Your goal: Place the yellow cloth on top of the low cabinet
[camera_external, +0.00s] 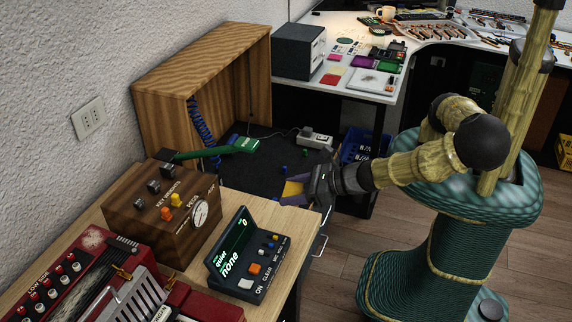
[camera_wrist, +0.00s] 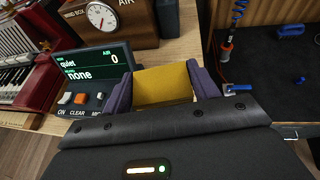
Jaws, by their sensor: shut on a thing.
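My gripper (camera_external: 291,189) is shut on the yellow cloth (camera_wrist: 164,84). The cloth shows as a flat yellow piece between the two purple fingers in the wrist view, and a small part of it shows in the external view (camera_external: 293,188). A unit with a light wood top (camera_external: 233,197) and metal handles on its side looks like the low cabinet. My gripper is at its far right end, beside the dark work surface. I cannot tell how high the cloth is or whether it touches anything.
A black display box (camera_external: 249,258), a wooden box with a dial (camera_external: 165,215) and a red accordion-like instrument (camera_external: 110,290) stand on the light wood top. Bare wood shows near the gripper.

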